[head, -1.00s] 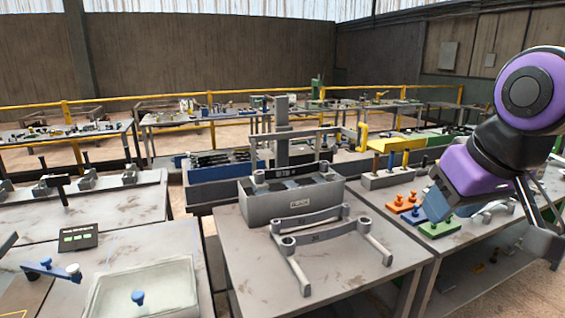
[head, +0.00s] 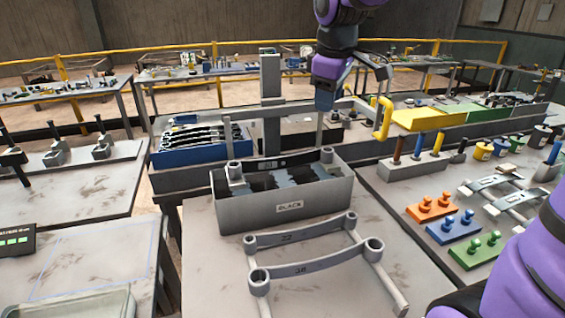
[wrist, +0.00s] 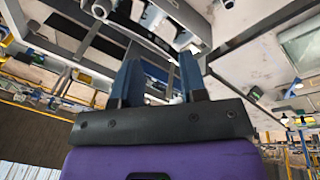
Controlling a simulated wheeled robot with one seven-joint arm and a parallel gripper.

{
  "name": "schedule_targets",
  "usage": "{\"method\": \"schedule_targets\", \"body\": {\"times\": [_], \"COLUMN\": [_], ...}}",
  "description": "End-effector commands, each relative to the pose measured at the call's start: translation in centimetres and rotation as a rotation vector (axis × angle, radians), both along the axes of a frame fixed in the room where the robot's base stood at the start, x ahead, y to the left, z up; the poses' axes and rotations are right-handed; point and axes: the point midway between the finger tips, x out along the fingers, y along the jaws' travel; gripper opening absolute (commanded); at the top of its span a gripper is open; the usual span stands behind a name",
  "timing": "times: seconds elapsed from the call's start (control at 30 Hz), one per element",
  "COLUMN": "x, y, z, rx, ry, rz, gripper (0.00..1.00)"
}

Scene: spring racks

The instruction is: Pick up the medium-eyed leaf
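My gripper (head: 325,100) hangs in the upper middle of the head view, above and behind the grey box. Its two blue fingers stand apart with nothing between them in the wrist view (wrist: 160,78). Two grey leaves with ring eyes lie on a rack at the front of the middle table: one marked 22 (head: 290,237) and one apparently marked 38 (head: 312,266). Another dark leaf (head: 285,162) spans the grey box labelled BLACK (head: 289,206). More leaves lie in the blue bin (head: 200,156) and on the right table (head: 490,183). I cannot tell which has the medium eye.
Orange (head: 433,206), blue (head: 451,227) and green (head: 476,250) peg blocks stand on the right table. A grey post (head: 271,100) and a yellow bent pipe (head: 384,118) rise behind the box. The middle table's front left is clear.

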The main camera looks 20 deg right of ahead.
Motion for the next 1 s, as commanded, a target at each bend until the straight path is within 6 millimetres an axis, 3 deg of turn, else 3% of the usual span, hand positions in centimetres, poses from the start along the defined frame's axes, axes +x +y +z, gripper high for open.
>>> {"method": "schedule_targets", "body": {"times": [0.03, 0.2, 0.5, 0.7, 1.0], "x": [1.9, 7.5, 16.0, 19.1, 20.0], "y": [0.3, 1.3, 3.2, 3.9, 4.1], "z": [-0.9, -4.0, -11.4, -15.1, -18.5], "rx": [-0.009, -0.036, -0.043, -0.034, -0.029], "ry": [0.025, 0.090, 0.189, 0.222, 0.235], "rz": [0.049, 0.235, 0.549, 0.679, 0.726], "gripper": [0.39, 0.39, 0.39, 0.39, 0.39]}}
